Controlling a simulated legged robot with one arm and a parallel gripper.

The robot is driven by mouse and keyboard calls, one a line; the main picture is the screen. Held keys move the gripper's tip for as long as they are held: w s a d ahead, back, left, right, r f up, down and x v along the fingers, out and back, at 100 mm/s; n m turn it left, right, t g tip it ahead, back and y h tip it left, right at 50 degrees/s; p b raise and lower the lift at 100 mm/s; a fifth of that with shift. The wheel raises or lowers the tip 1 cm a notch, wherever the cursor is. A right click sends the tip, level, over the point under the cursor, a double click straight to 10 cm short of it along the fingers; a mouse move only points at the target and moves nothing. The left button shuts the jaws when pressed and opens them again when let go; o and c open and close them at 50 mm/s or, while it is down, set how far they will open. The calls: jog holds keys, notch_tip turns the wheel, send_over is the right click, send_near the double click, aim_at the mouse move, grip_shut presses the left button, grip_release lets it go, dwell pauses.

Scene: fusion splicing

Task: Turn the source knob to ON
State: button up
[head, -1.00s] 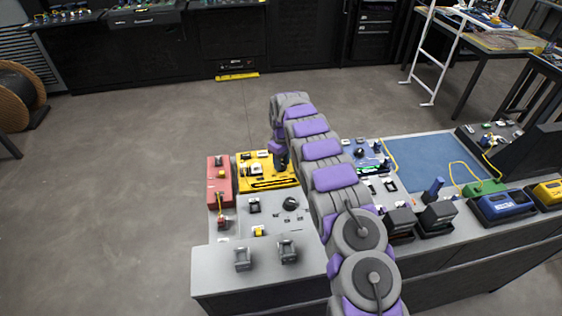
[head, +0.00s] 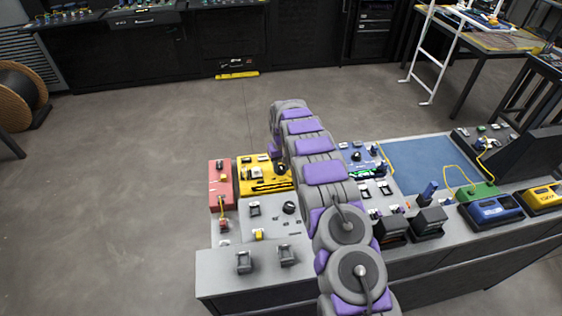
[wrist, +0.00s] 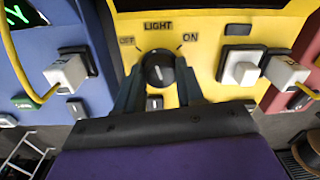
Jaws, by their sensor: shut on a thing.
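The source knob (wrist: 159,70) is a round black knob on a yellow panel (wrist: 208,22), with LIGHT printed above it, OFF at its left and ON at its right. Its white mark points about straight up, between the two labels. My gripper (wrist: 159,84) has one dark finger on each side of the knob and is shut on it. In the head view the yellow panel (head: 244,186) lies at the bench's far side, and my arm hides much of what is around the gripper.
White connectors (wrist: 241,68) sit right of the knob, and another white connector (wrist: 66,73) with a yellow cable sits left on a blue panel (wrist: 50,45). A red module (head: 221,196) stands left of the yellow panel. The grey bench front carries more fittings (head: 244,262).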

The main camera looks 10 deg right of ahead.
aim_at(281, 168)
jog(key=m+p, duration=0.3)
jog(key=m, duration=0.3)
jog(key=shift+a+r, duration=0.1)
jog(key=shift+r, duration=0.05)
jog(key=m+p, duration=0.3)
jog(key=m, duration=0.3)
jog(key=shift+w+t, duration=0.1)
jog(key=shift+t, duration=0.2)
jog(key=shift+m, duration=0.3)
jog(key=o, duration=1)
jog(key=shift+o, duration=0.2)
notch_tip(281, 168, up, 17)
jog(key=p, duration=0.1)
jog(key=shift+s, duration=0.25)
